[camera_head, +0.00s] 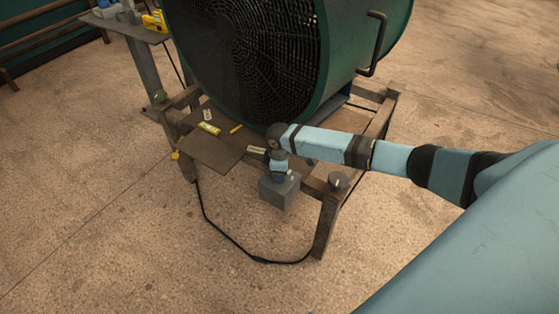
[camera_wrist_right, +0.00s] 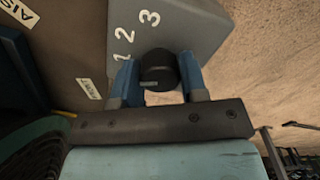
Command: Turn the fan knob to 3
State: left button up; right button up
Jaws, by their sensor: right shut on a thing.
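The fan (camera_head: 240,50) is a large dark green drum with a wire grille, standing on a wooden frame. Its grey control box (camera_head: 280,193) is at the frame's front edge. In the right wrist view the box (camera_wrist_right: 190,25) carries the white digits 1, 2 and 3 beside the black round knob (camera_wrist_right: 158,68). My right gripper (camera_wrist_right: 159,74) has its two blue fingers on either side of the knob and is shut on it. A small pale mark shows on the knob's lower part; I cannot tell which digit it points to. In the head view my right gripper (camera_head: 280,174) hides the knob. My left gripper is out of view.
A wooden frame (camera_head: 328,222) with legs supports the fan. A black cable (camera_head: 232,240) loops on the floor below the box. A side table (camera_head: 130,28) with a yellow item stands at the upper left. The floor in front is clear.

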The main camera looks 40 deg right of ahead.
jog(key=shift+s+a+r+m+p, duration=0.1)
jog(key=shift+r+m+p, duration=0.25)
jog(key=shift+m+p, duration=0.2)
jog(key=m+p, duration=0.2)
jog(key=p, duration=0.1)
jog(key=shift+m, duration=0.25)
jog(key=m+p, duration=0.2)
jog(key=p, duration=0.1)
jog(key=shift+f+m, duration=0.1)
jog(key=shift+m, duration=0.3)
jog(key=shift+m+p, duration=0.9)
jog(key=shift+p, duration=0.05)
jog(key=m+p, duration=0.3)
jog(key=m, duration=0.2)
jog(key=shift+f+p, duration=0.1)
jog(key=shift+p, duration=0.2)
jog(key=shift+f+m+p, duration=0.1)
jog(key=shift+m+p, duration=0.45)
jog(key=shift+m, duration=0.65)
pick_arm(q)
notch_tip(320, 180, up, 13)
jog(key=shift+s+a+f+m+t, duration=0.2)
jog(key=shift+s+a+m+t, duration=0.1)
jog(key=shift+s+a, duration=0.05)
pick_arm(e)
jog(key=shift+m, duration=0.4)
jog(key=o, duration=0.9)
